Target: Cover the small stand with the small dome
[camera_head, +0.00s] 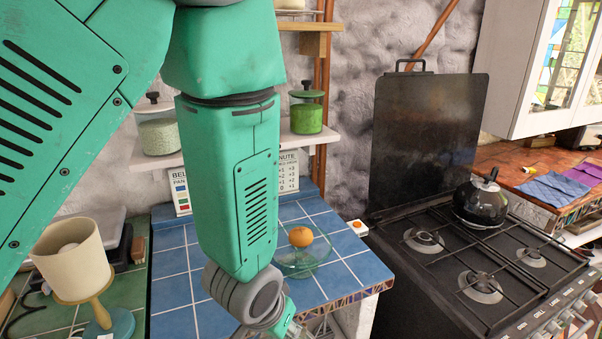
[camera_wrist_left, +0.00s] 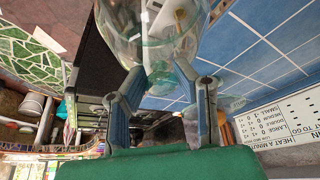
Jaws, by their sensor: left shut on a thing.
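A small glass stand (camera_head: 292,268) is on the blue-tiled counter in the head view, with an orange round fruit (camera_head: 300,237) on it. No cover is over the fruit. My left gripper (camera_wrist_left: 162,82) is shut on a clear glass piece, which looks like the small dome (camera_wrist_left: 150,45), at the top of the left wrist view. The dome is cut off by that frame's edge. In the head view my left wrist is at the bottom, in front of the stand and nearer the camera, and the fingertips are hardly visible. My right gripper is not in view.
A white box with an orange button (camera_head: 359,227) sits at the counter's right edge. Right of it stands a black stove (camera_head: 440,260) with a raised lid and kettle (camera_head: 480,203). A lamp (camera_head: 78,262) stands at left. A shelf (camera_head: 158,160) with jars is behind my arm.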

